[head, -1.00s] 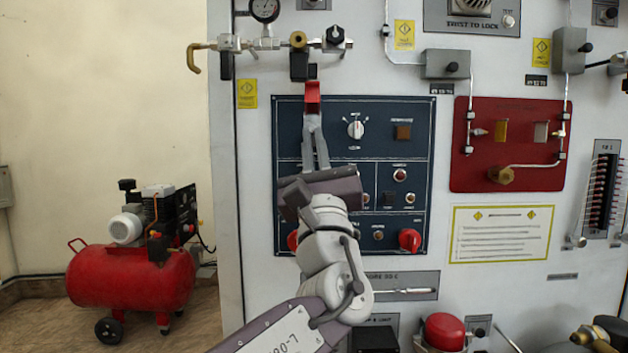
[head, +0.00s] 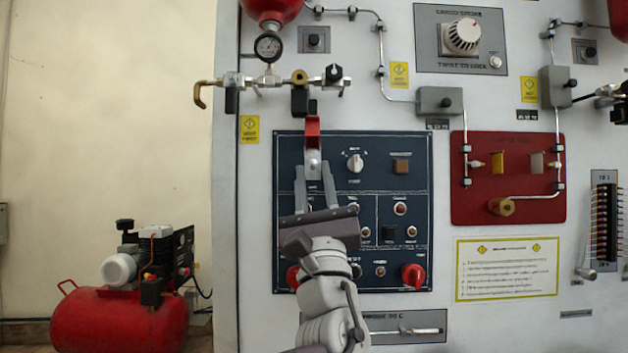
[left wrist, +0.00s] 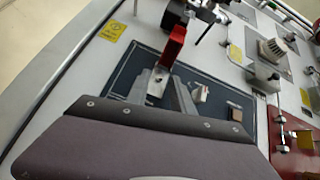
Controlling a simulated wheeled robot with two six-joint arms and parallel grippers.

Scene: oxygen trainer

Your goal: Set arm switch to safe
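The arm switch shows on the dark blue panel (head: 365,275) as a pale plate with a small metal toggle (head: 314,163). Its red guard (head: 313,132) stands up above the toggle. In the left wrist view the red guard (left wrist: 173,47) is raised and the toggle plate (left wrist: 156,86) lies below it. My left gripper (head: 314,178) is open, with its two fingers apart at either side just below the toggle, holding nothing. In the left wrist view my left gripper (left wrist: 161,90) has its fingers around the plate; contact cannot be told. The toggle's exact position is unclear.
A white rotary knob (head: 355,162) sits just right of the switch. A valve manifold (head: 275,80) juts out above. A red knob (head: 413,275) is low on the panel. A red compressor (head: 125,310) stands on the floor at left.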

